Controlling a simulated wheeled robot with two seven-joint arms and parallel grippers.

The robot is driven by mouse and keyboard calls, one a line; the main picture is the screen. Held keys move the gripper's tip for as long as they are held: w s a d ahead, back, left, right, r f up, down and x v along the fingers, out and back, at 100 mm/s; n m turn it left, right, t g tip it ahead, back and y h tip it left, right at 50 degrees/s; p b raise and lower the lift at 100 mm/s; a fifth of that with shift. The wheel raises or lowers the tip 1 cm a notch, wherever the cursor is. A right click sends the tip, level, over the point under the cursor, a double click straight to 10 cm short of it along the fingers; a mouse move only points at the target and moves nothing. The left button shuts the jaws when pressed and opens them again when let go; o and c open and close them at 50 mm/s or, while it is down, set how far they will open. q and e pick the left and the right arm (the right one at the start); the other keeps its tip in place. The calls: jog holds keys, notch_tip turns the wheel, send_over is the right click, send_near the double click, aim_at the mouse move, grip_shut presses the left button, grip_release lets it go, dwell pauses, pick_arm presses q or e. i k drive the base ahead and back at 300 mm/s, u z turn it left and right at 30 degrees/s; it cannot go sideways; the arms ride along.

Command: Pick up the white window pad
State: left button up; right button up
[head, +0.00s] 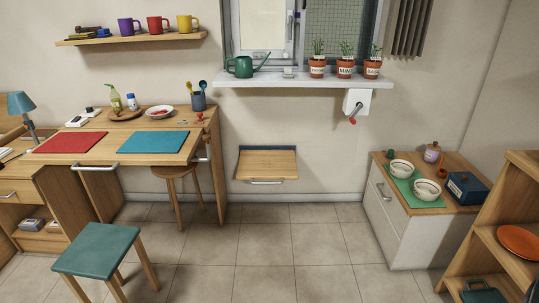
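A small pale block (289,72) sits on the white window sill (300,81), between the green watering can (243,66) and the potted plants. It may be the white window pad; it is too small to tell for sure. A white box (357,102) with a red-knobbed crank is on the wall under the right part of the sill. Neither of my grippers is in view.
Several potted plants (344,68) stand on the sill's right part. A fold-down wooden shelf (266,164) is on the wall below. A green stool (97,250) and desk (145,142) are left; a low cabinet (404,229) is right. The middle floor is clear.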

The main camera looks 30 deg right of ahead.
aim_at(287, 73)
jog(key=z, duration=0.3)
jog(key=i, duration=1.5)
jog(key=z, duration=0.5)
